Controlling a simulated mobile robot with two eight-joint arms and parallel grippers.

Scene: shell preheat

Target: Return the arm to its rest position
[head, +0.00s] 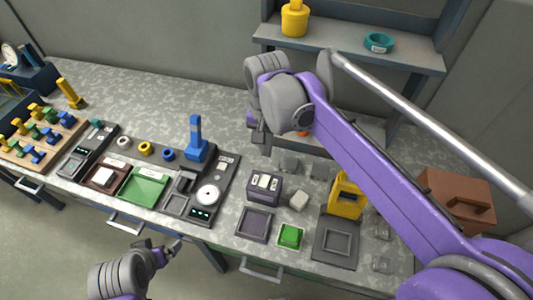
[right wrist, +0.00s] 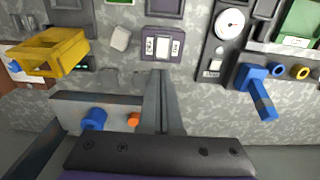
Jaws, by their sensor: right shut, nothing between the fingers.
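My right arm, purple and grey, reaches in from the lower right over the bench in the head view. Its right gripper (head: 259,137) points down above the back of the bench, beside the blue upright tool (head: 196,140). In the right wrist view the right gripper's fingers (right wrist: 162,75) are together with nothing between them. Their tips appear just below the grey box with white labels (right wrist: 163,43) in that picture; contact cannot be told. My left gripper (head: 172,248) is low at the bench's front edge, seen small, and its jaw opening is unclear.
The bench (head: 225,225) holds a green tray (head: 143,186), a round dial (head: 208,195), a yellow holder (head: 346,196) and a brown box (head: 456,200). A shelf (head: 345,50) at the back carries a yellow weight (head: 295,19) and a teal ring (head: 379,42).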

